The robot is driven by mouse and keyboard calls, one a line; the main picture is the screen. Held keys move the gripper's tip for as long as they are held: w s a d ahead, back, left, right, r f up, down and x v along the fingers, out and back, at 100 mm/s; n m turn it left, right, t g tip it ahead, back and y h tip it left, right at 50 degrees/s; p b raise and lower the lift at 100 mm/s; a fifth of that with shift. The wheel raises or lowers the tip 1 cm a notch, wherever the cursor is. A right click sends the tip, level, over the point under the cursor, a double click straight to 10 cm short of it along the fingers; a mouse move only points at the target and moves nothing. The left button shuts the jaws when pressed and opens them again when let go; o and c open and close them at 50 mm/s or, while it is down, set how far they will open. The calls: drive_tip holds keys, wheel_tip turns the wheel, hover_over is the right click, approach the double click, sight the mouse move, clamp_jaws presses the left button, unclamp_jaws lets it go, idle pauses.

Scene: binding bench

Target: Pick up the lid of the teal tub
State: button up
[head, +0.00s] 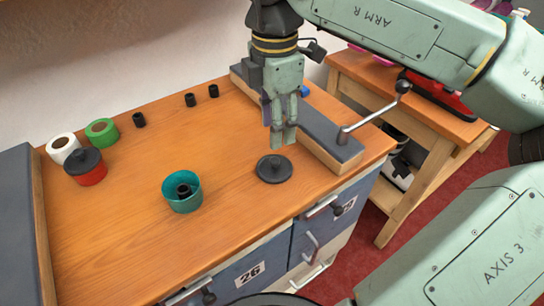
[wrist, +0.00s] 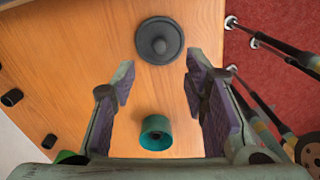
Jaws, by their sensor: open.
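A black round lid with a raised knob (head: 274,169) lies flat on the wooden bench, to the right of the teal tub. It also shows in the wrist view (wrist: 160,41), beyond the fingertips and roughly centred between them. The teal tub (head: 182,196) is uncovered, with a small black piece inside it; it also shows in the wrist view (wrist: 155,133). My gripper (head: 283,139) points down above the lid, apart from it. The wrist view shows the fingers (wrist: 160,72) spread wide with nothing between them.
A red tub with a black lid (head: 86,168), a white roll (head: 63,147) and a green roll (head: 102,131) stand at the left. Small black cylinders (head: 190,100) stand at the back. A press with a crank handle (head: 372,118) lies close right of my gripper.

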sight(275, 160)
wheel_tip(275, 160, down, 3)
drive_tip(key=shift+s+a+f, duration=0.1)
drive_tip(key=shift+f, duration=0.05)
drive_tip(key=shift+f+p, duration=1.35)
drive_tip(key=shift+f, duration=1.35)
drive_tip(key=shift+c, duration=0.3)
drive_tip(key=c, duration=0.9)
drive_tip(key=shift+r, duration=0.1)
